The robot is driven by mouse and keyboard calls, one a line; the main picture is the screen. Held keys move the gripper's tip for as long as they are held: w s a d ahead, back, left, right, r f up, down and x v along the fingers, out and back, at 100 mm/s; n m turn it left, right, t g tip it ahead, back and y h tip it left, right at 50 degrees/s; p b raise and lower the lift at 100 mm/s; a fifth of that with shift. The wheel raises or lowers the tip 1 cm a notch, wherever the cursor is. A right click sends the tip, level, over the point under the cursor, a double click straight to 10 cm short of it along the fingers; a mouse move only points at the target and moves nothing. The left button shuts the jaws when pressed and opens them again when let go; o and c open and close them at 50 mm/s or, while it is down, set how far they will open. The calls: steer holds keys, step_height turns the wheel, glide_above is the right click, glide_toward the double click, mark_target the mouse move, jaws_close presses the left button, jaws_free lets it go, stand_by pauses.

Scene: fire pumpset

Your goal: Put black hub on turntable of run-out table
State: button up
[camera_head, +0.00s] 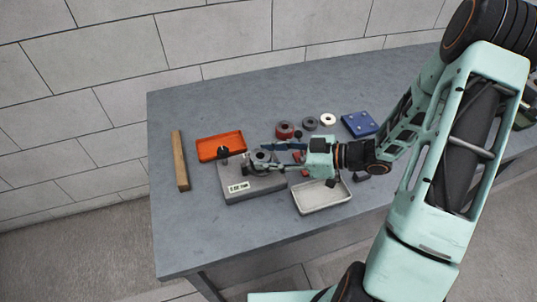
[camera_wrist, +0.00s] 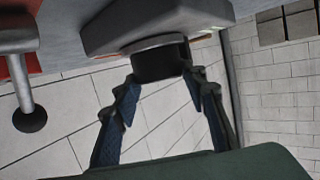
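The run-out table (camera_head: 250,188) is a grey block with a white label on the workbench. The black hub (camera_head: 261,156) is at its round turntable. In the wrist view, which is roughly upside down, the black hub (camera_wrist: 160,64) lies against the silvery rim of the turntable (camera_wrist: 153,42), with no clear gap. My gripper (camera_head: 268,158) reaches in from the right. Its fingertips (camera_wrist: 162,78) sit at both sides of the hub and look shut on it. The exact contact is hard to see.
A silvery post with a black end (camera_wrist: 30,117) stands close beside the turntable. An orange tray (camera_head: 220,147), a wooden bar (camera_head: 180,160) and a pale tray (camera_head: 322,197) lie around.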

steer(key=o, duration=0.3)
steer(key=shift+d+r, duration=0.25)
steer(key=shift+r, duration=0.05)
steer(key=v, duration=1.1)
steer(key=shift+s+d, duration=0.15)
steer(key=shift+s, duration=0.05)
